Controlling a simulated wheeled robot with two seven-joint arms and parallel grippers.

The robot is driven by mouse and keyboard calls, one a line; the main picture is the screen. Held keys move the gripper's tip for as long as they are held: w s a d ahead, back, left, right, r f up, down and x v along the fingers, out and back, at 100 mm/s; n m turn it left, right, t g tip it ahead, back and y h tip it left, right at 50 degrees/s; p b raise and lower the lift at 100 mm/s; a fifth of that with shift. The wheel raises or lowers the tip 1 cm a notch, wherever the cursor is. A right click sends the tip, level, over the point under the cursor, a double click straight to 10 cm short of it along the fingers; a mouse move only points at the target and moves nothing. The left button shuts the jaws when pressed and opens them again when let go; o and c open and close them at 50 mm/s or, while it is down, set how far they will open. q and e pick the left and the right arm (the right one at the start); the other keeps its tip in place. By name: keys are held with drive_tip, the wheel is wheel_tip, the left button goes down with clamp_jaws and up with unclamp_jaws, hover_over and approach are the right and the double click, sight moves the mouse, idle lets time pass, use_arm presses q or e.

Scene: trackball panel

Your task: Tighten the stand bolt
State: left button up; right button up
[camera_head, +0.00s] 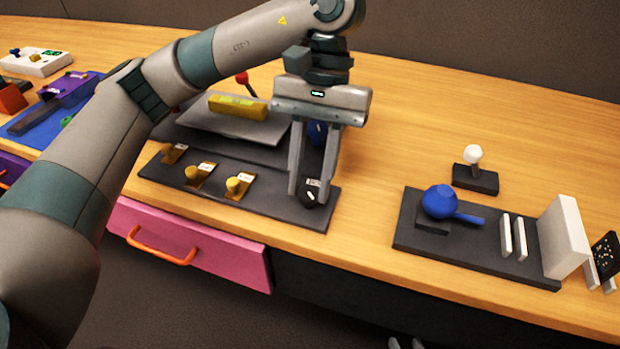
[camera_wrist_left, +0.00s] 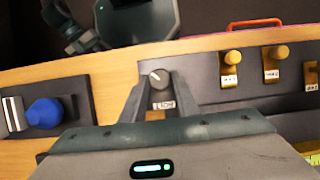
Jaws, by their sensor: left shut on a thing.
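My left gripper (camera_head: 309,197) reaches down to the front right end of a dark panel (camera_head: 262,196). It is shut on a dark round knob (camera_head: 309,199) with a pale pointer mark. In the left wrist view the knob (camera_wrist_left: 159,78) sits between the two fingertips, with a small label beside it; its text is too small to read surely. I cannot tell from any marking which part is the stand bolt. The tips of my right gripper (camera_head: 405,344) show at the bottom edge of the head view, apart and empty.
Brass knobs with labels (camera_head: 238,185) line the panel left of the gripper. Behind are a yellow block (camera_head: 237,107) and a red-topped lever (camera_head: 242,79). To the right stand a blue ball with a handle (camera_head: 440,201) and a white-topped joystick (camera_head: 474,155). Wood between is clear.

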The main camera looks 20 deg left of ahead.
drive_tip(key=shift+r, duration=0.1)
idle(0.3)
use_arm(q)
drive_tip(key=o, duration=1.1)
drive_tip(key=shift+c, duration=0.2)
drive_tip(key=shift+w+r, duration=0.1)
drive_tip(key=shift+w+r, duration=0.2)
drive_tip(key=shift+r, duration=0.35)
drive_tip(key=p+v, duration=0.3)
drive_tip(key=v, duration=1.3)
use_arm(e)
drive_tip(key=s+d+f+g+h, duration=0.2)
drive_tip(key=s+d+f+g, duration=0.2)
drive_tip(key=shift+s+f, duration=0.25)
drive_tip(key=shift+s, duration=0.05)
